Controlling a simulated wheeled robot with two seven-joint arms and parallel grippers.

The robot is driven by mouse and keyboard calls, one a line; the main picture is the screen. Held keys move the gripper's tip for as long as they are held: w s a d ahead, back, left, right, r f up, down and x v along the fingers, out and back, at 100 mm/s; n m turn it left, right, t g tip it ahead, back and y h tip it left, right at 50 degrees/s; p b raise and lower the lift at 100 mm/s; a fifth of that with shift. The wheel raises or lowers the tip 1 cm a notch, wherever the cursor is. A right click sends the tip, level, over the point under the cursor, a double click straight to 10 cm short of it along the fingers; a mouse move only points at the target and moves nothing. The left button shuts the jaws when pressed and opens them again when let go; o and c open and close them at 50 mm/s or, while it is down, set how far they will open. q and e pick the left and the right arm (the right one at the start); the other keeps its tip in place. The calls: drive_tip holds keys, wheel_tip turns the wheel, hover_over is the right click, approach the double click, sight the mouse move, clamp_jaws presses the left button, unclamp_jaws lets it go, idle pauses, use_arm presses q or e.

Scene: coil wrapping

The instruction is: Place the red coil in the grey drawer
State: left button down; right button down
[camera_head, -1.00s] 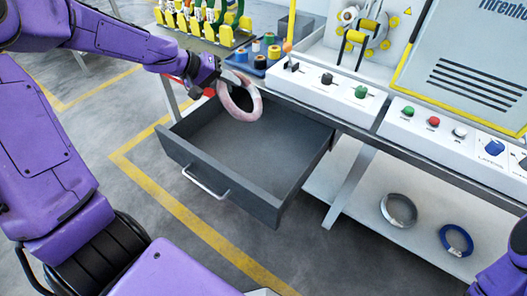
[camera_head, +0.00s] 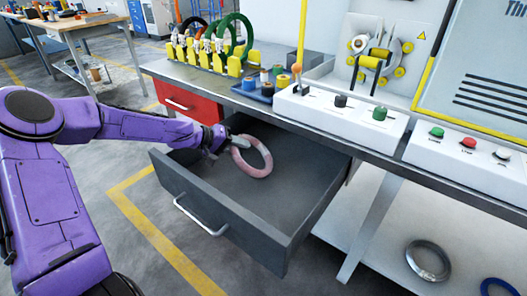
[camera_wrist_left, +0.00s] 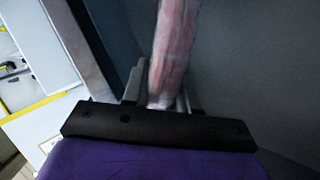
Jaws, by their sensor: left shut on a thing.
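The red coil (camera_head: 252,158) is a pale red and white wrapped ring. My left gripper (camera_head: 232,142) is shut on its upper left edge, and the coil hangs tilted over the grey drawer (camera_head: 232,228). The drawer is pulled open below the worktop, with a silver handle on its front. In the head view the coil lies within the drawer's outline; I cannot tell whether it touches the floor of the drawer. In the left wrist view the coil (camera_wrist_left: 174,50) runs up from between the fingers (camera_wrist_left: 160,98). My right gripper is not in view.
A closed red drawer (camera_head: 188,100) sits left of the open one. Above are a rack with several coils (camera_head: 215,55), a tray of tape rolls (camera_head: 262,88) and a control panel (camera_head: 340,112).

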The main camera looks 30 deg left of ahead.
use_arm(q)
drive_tip(key=b, duration=0.1)
hover_over(264, 152)
drive_tip(key=shift+w+r, duration=0.1)
drive_tip(key=shift+w, duration=0.05)
drive_tip(key=shift+f+b, duration=0.35)
drive_tip(key=shift+f, duration=0.2)
drive_tip(key=shift+a, duration=0.1)
drive_tip(key=shift+f, duration=0.1)
drive_tip(key=c, duration=0.9)
unclamp_jaws()
